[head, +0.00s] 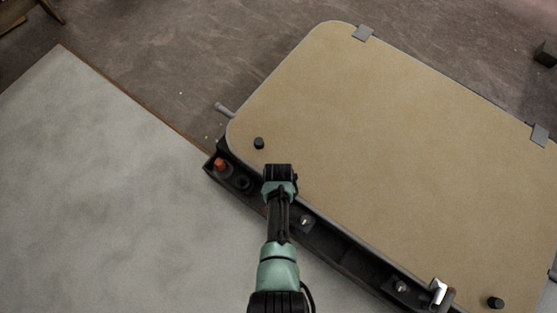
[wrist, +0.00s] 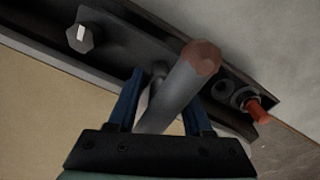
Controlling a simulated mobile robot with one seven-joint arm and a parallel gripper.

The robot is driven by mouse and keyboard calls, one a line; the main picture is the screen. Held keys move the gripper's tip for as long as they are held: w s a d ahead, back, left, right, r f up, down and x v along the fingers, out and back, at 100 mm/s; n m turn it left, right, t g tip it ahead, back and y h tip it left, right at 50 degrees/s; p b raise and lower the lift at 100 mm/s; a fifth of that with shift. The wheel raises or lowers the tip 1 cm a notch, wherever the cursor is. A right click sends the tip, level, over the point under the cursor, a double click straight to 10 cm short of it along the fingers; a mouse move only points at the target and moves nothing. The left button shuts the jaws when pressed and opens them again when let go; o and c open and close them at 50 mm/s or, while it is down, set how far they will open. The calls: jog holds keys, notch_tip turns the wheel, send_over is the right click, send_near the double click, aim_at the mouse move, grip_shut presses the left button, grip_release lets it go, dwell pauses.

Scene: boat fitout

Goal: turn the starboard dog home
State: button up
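The starboard dog appears in the wrist view as a grey bar handle (wrist: 172,96) with a reddish-brown end. It slants up between the two blue fingers of my gripper (wrist: 160,105). The fingers are apart, with a narrow gap at the left of the bar; contact on the right is unclear. In the head view my gripper (head: 279,172) hangs over the dark rail (head: 345,254) at the lid's near edge and hides this dog. Another dog (head: 438,292), silver with a brown end, sits on the rail at the lower right. I cannot tell from markings which is starboard.
The tan hatch lid (head: 390,150) lies beyond the rail, with grey hinges (head: 363,33) on its far edge and black knobs (head: 259,143). An orange-red plug (head: 220,164) stands at the rail's left end. A grey lever (head: 223,109) sticks out at the lid's left.

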notch_tip(320, 180, up, 13)
jog(key=p, duration=0.8)
jog(key=shift+p, duration=0.4)
